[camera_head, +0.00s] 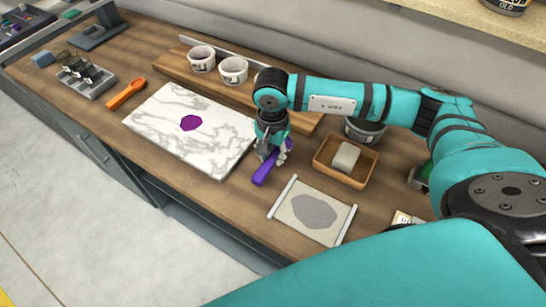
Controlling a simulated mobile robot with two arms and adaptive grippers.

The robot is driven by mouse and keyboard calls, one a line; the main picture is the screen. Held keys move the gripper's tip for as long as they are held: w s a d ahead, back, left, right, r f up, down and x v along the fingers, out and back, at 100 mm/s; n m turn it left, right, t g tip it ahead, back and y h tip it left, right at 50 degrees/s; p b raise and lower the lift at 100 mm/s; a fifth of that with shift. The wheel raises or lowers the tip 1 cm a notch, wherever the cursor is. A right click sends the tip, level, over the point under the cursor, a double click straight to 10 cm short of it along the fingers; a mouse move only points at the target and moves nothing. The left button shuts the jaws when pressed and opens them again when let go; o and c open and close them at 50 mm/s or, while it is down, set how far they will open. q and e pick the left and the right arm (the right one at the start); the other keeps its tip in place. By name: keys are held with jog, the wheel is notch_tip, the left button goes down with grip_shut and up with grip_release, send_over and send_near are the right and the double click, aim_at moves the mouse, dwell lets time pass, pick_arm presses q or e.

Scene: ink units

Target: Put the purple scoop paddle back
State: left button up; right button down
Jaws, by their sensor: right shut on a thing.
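The purple scoop paddle (264,172) is in my right gripper (273,155), near the right edge of the white marble slab (205,155). My right gripper points down and is shut on the paddle. The paddle's lower end reaches toward the front of the counter, and its upper part is hidden by the gripper. I cannot tell whether it touches the counter. A purple patch (190,123) lies on the slab. An orange scoop paddle (126,93) lies on the counter left of the slab. My left gripper is not in view.
A wooden riser (175,66) behind the slab holds two white cups (233,70) with purple contents. A wooden tray (333,177) holds a pale block. A mat (297,222) with a grey shape lies right of the paddle. A grey rack (88,83) stands at left.

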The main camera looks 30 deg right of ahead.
aim_at(273, 157)
notch_tip(273, 157, down, 3)
jog(key=shift+f+p, duration=0.1)
jog(key=shift+p, duration=0.65)
jog(key=shift+f, duration=0.2)
jog(key=c, duration=1.1)
grip_release()
jog(key=shift+r, duration=0.1)
jog(key=shift+r, duration=0.15)
notch_tip(273, 157, up, 10)
jog(key=b, duration=0.4)
jog(key=shift+r, duration=0.9)
jog(key=shift+a, duration=0.1)
